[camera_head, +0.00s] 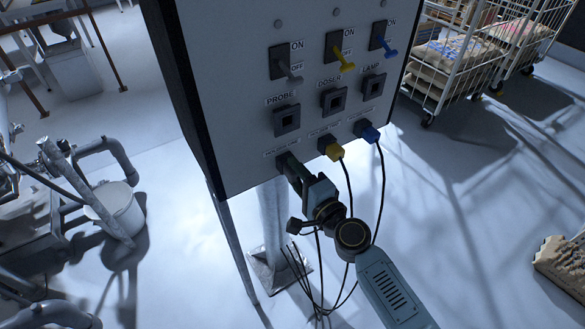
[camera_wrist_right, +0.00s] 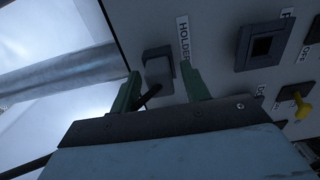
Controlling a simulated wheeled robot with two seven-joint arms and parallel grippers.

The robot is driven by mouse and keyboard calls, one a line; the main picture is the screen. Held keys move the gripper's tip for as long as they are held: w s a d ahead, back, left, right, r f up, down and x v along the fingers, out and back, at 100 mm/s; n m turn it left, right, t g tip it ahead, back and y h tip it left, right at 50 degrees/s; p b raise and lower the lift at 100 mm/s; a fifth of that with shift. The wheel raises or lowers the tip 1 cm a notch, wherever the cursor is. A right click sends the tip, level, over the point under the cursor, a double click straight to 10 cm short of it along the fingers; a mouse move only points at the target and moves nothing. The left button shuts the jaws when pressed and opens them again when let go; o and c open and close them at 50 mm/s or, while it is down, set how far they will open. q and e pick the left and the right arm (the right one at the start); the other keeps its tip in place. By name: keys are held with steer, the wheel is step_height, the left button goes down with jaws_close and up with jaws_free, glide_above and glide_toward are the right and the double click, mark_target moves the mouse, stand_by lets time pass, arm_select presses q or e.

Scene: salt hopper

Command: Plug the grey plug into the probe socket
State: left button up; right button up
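The grey plug (camera_wrist_right: 158,72) sits in its holder at the lower left of the panel, with a dark cord (camera_wrist_right: 148,97) running from it. My right gripper (camera_head: 288,164) is at that holder and mostly hides the plug in the head view. In the right wrist view its two green fingers (camera_wrist_right: 163,82) are apart, one on each side of the plug, with visible gaps. The probe socket (camera_head: 286,120) is an empty dark square under the PROBE label, just above the holder; it also shows in the right wrist view (camera_wrist_right: 262,46). My left gripper is not in view.
The yellow plug (camera_head: 331,148) and blue plug (camera_head: 368,132) sit to the right of my right gripper, their cords hanging down. The doser socket (camera_head: 333,101) and lamp socket (camera_head: 373,87) are empty. Grey, yellow and blue switch levers (camera_head: 344,62) stick out above.

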mark_target(298, 177)
jaws_close()
steer(key=shift+s, duration=0.1)
stand_by(0.3)
steer(key=shift+v, duration=2.55)
steer(key=s+d+r+p, duration=0.2)
steer(key=s+r+p, duration=0.1)
steer(key=r+p, duration=0.9)
steer(key=shift+d+r+p, duration=0.2)
steer(key=shift+r+p, duration=0.2)
steer(key=shift+r, duration=0.15)
